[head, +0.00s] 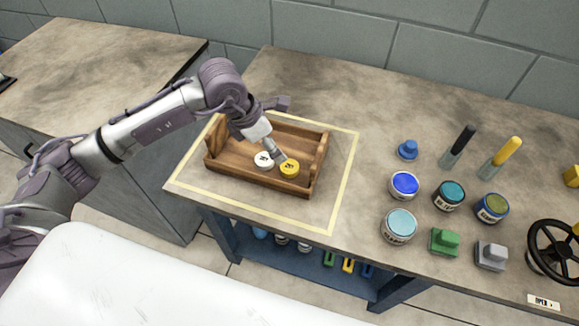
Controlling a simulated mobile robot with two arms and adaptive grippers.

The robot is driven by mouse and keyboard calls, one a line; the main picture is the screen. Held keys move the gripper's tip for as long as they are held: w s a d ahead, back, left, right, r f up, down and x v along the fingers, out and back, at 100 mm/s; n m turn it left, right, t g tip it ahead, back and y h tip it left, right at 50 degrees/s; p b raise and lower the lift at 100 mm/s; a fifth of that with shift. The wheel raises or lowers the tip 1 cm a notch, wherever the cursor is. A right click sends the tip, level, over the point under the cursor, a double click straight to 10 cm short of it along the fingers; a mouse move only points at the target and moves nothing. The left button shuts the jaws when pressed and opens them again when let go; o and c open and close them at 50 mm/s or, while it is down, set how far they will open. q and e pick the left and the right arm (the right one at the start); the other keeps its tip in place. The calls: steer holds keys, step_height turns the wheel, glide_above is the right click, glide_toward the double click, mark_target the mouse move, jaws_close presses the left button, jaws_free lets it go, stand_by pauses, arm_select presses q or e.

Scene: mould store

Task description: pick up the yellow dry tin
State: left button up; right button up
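A yellow tin (290,169) with a marked round lid sits in the right part of a wooden tray (228,166). A similar white tin (263,161) stands close to its left. My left gripper (279,155) reaches down into the tray from behind, with its fingertips at the far left side of the yellow tin. The view does not show whether the fingers touch the tin or how far apart they are. My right gripper is not in view.
Yellow tape (345,180) frames the tray on the worktop. To the right stand several paint jars (398,226), a blue knobbed piece (408,150), a green block (445,241), a grey block (491,255), two upright handled tools (500,158) and a black handwheel (556,250).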

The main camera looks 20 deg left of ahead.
arm_select(q)
glide_above(288, 167)
steer(key=a, duration=0.2)
steer(key=f, duration=0.4)
steer(key=shift+s+f, duration=0.1)
steer(key=shift+s, duration=0.2)
steer(key=shift+s+p+x, duration=0.2)
steer(key=shift+p+x, duration=0.05)
steer(key=shift+x, duration=1.1)
steer(key=shift+s+p+x, duration=0.2)
steer(key=shift+s+x, duration=0.05)
steer(key=shift+x, duration=1.05)
steer(key=shift+d, duration=0.15)
steer(key=c, duration=1.2)
